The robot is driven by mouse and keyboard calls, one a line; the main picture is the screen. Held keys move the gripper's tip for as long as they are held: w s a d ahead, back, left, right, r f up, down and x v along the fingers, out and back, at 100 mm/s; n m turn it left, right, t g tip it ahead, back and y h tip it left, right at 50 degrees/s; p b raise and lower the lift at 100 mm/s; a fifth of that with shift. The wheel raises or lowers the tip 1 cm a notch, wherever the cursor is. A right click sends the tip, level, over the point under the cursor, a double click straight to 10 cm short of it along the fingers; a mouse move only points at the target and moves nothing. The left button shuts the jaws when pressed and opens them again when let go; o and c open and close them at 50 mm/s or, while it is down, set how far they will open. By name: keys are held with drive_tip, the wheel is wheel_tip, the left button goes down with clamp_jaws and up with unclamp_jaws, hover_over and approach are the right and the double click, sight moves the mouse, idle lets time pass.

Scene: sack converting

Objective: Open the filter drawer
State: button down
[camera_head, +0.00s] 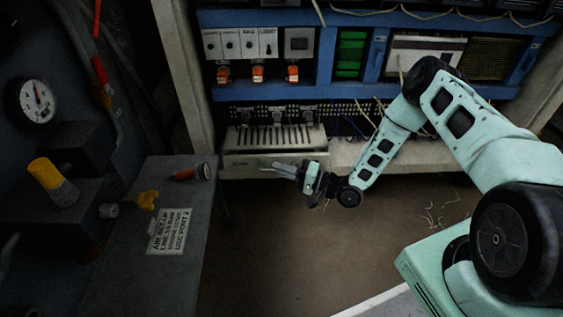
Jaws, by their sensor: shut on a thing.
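The filter drawer (245,167) is a pale, low box front with small dark lettering at its left end. It sits at the bottom of the blue electrical cabinet, below a slotted vent panel. My gripper (277,168) reaches it from the right and is shut on its light metal handle. The fingers hide part of the handle. The drawer stands at the cabinet's lower front; I cannot tell how far out it is.
The brown floor (285,240) before the drawer is mostly clear. Loose strands (435,213) lie at right.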

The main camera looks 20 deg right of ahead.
drive_tip(key=s+a+p, duration=0.2)
drive_tip(key=s, duration=0.5)
drive_tip(key=shift+s+a, duration=0.2)
drive_tip(key=shift+s, duration=0.05)
drive_tip(key=c, duration=1.5)
unclamp_jaws()
drive_tip(key=shift+d, duration=0.1)
drive_tip(key=p+v, duration=0.5)
drive_tip(key=v, duration=1.2)
drive_tip(key=shift+s+f+p, duration=0.1)
drive_tip(key=shift+s+p, duration=0.05)
drive_tip(key=shift+p, duration=0.25)
drive_tip(key=shift+d, duration=0.1)
